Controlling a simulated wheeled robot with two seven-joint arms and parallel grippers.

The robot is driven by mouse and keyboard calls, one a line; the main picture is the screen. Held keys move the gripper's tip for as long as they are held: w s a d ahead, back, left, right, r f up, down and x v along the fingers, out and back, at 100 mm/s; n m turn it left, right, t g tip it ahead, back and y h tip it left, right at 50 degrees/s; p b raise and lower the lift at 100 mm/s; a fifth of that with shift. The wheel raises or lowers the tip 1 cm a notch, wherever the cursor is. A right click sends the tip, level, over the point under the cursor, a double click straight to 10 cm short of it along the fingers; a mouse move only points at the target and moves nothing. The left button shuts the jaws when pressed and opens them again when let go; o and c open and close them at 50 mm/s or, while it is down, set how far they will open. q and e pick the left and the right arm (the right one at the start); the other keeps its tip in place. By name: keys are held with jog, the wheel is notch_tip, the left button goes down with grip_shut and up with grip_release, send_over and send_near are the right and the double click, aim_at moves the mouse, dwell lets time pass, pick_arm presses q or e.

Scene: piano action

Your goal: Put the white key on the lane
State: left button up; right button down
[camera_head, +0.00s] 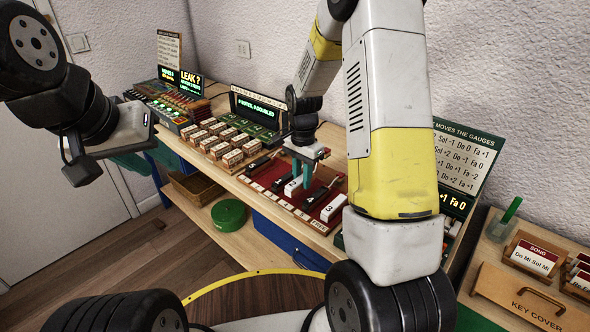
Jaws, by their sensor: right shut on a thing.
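My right gripper (301,178), with teal fingers, reaches down over the red board (274,178) of the piano action. It is shut on a white key (291,188) low over the board; whether the key touches the board is unclear. Another white key (334,207) marked with a figure lies to the right. A black key (257,165) lies to the left and another black key (316,198) is between the white keys. Labelled strips (281,200) run along the board's front edge; I cannot tell which one is the lane. My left gripper (128,160) hangs at the left, its fingers partly hidden.
Several small wooden blocks (222,140) stand left of the board, before a green-lit display (258,107). A lit control panel (165,106) is at the far left. A side table with a key cover (517,303) and song cards (530,257) is at right. My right arm hides the bench's right part.

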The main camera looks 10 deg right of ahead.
jog(key=shift+w+d+f, duration=0.1)
jog(key=shift+w+d, duration=0.15)
jog(key=shift+w, duration=0.25)
jog(key=shift+w+d, duration=0.25)
jog(key=shift+w, duration=0.2)
jog(key=shift+w+f, duration=0.1)
jog(key=shift+f, duration=1.65)
jog(key=shift+f, duration=0.1)
jog(key=c, duration=1.2)
grip_release()
jog(key=shift+f, duration=0.1)
jog(key=shift+c, duration=0.2)
